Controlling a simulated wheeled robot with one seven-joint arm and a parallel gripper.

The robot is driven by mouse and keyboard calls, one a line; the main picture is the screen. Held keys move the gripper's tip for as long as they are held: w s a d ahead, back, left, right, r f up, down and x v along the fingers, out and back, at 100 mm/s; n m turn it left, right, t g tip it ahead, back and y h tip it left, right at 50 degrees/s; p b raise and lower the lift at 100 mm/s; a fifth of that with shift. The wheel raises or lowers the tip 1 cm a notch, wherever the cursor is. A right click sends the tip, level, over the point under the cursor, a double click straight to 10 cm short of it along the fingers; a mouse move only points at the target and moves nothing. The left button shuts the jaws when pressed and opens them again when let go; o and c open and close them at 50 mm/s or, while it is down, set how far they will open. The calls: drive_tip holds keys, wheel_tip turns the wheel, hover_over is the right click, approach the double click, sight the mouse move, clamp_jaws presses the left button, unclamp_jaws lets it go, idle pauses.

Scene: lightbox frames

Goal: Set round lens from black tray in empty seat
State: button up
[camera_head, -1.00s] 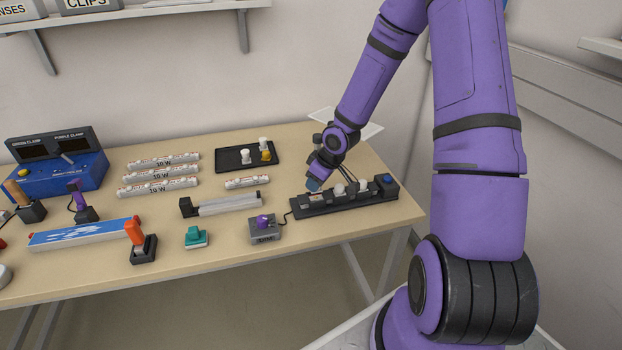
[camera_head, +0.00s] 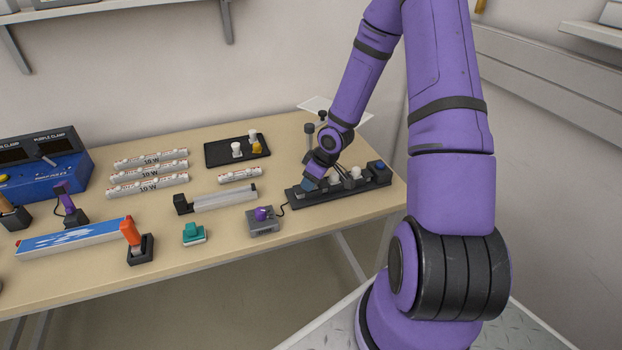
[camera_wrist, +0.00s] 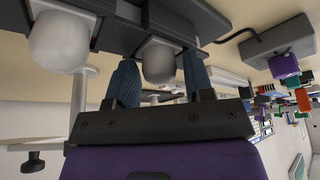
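A long black fixture (camera_head: 300,197) with seats lies at the right end of the table. My gripper (camera_head: 308,184) is low at the left part of this fixture. In the wrist view, the blue fingers of my gripper (camera_wrist: 160,80) stand apart on either side of a white rounded lens (camera_wrist: 158,62) under a dark seat; a narrow gap shows on one side. A second white lens (camera_wrist: 60,40) sits in the neighbouring seat. Contact is hard to judge.
A grey box with a purple knob (camera_head: 263,220) stands left of the fixture, joined by a cable. A clamp rail (camera_head: 220,199), a teal block (camera_head: 194,234) and several labelled tubes (camera_head: 150,172) lie further left.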

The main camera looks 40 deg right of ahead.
drive_tip(key=shift+o, duration=0.4)
drive_tip(key=shift+r, duration=0.2)
drive_tip(key=shift+v, duration=5.9)
drive_tip(key=s+a+r+m+g+h, duration=0.1)
drive_tip(key=s+a+r+m+h, duration=0.2)
drive_tip(key=r, duration=0.6)
drive_tip(key=s+a+r+h, duration=0.2)
drive_tip(key=s+a+r, duration=0.3)
drive_tip(key=r, duration=0.3)
drive_tip(key=s+a+r+m+t+y, duration=0.1)
drive_tip(key=s+a+r, duration=0.2)
drive_tip(key=s+r, duration=0.2)
drive_tip(key=s+a+r+m+t+y, duration=0.1)
drive_tip(key=s+a+r, duration=0.3)
drive_tip(key=s, duration=0.5)
wheel_tip(320, 180, up, 2)
drive_tip(key=shift+s+a+r+m+y, duration=0.15)
drive_tip(key=shift+s+r+m+y, duration=0.05)
drive_tip(key=shift+s+m+y, duration=0.2)
